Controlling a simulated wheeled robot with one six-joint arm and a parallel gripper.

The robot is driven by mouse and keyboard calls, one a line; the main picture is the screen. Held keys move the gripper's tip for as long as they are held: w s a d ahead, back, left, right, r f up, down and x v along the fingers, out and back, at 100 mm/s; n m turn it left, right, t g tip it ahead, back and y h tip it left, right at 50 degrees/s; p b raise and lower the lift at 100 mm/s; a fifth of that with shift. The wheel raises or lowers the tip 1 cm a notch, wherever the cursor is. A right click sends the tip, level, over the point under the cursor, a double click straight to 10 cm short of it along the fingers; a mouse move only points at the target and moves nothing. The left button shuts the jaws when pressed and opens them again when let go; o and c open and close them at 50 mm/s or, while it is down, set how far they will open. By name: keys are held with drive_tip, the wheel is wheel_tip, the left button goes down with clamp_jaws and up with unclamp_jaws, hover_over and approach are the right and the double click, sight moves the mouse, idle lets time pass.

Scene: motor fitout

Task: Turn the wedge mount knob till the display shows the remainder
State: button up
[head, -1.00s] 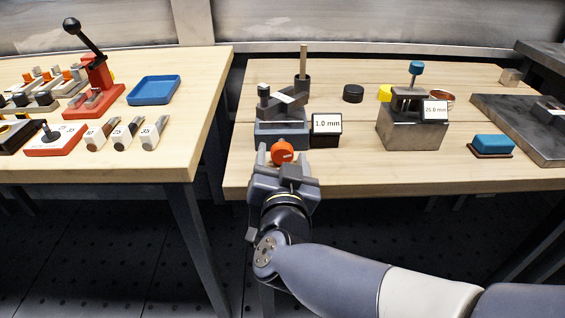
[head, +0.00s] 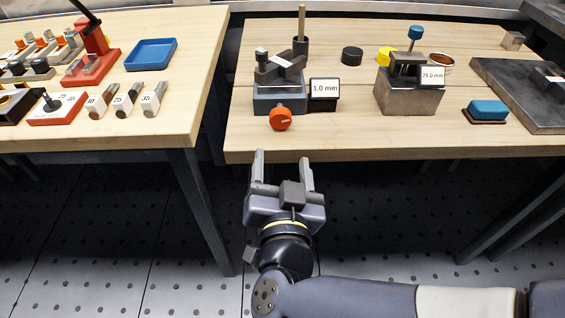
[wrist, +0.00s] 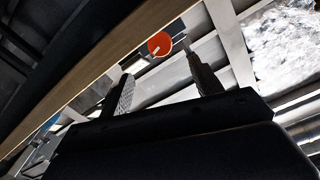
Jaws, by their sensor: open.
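The wedge mount (head: 281,92) is a blue-grey block with a dark top piece near the left front of the right-hand table. Its orange knob (head: 280,119) faces the table's front edge and has a light mark on it. The display (head: 325,88) beside the mount reads 1.0 mm. My gripper (head: 281,160) is open and empty, just in front of the table edge and apart from the knob. In the wrist view the orange knob (wrist: 160,44) shows beyond and between the two fingers (wrist: 158,68), with a pale mark on its face.
A metal block with a blue-topped post (head: 408,95) and a 26.0 mm display (head: 432,77) stands to the right. A blue pad (head: 488,109) lies farther right. The left table holds a red press (head: 95,60) and a blue tray (head: 151,54). A floor gap separates the tables.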

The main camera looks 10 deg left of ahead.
sight(280, 122)
idle(0.3)
drive_tip(key=w+a+n+p, duration=0.1)
drive_tip(key=w+p, duration=0.1)
drive_tip(key=w, duration=0.1)
drive_tip(key=w+n+p, duration=0.2)
drive_tip(key=w+p, duration=0.1)
drive_tip(key=w, duration=0.1)
drive_tip(key=w+a+n+p, duration=0.1)
drive_tip(key=w+p, duration=0.2)
drive_tip(key=w, duration=0.1)
drive_tip(key=shift+w+a, duration=0.15)
drive_tip(key=shift+a, duration=0.2)
idle(0.4)
drive_tip(key=shift+c, duration=0.3)
drive_tip(key=c, duration=0.9)
drive_tip(key=shift+f+m+b, duration=0.25)
drive_tip(key=shift+m+b, duration=0.35)
drive_tip(key=shift+b, duration=0.45)
drive_tip(key=shift+r+m+b, duration=0.2)
drive_tip(key=shift+m+b, duration=0.2)
drive_tip(key=shift+m, duration=0.3)
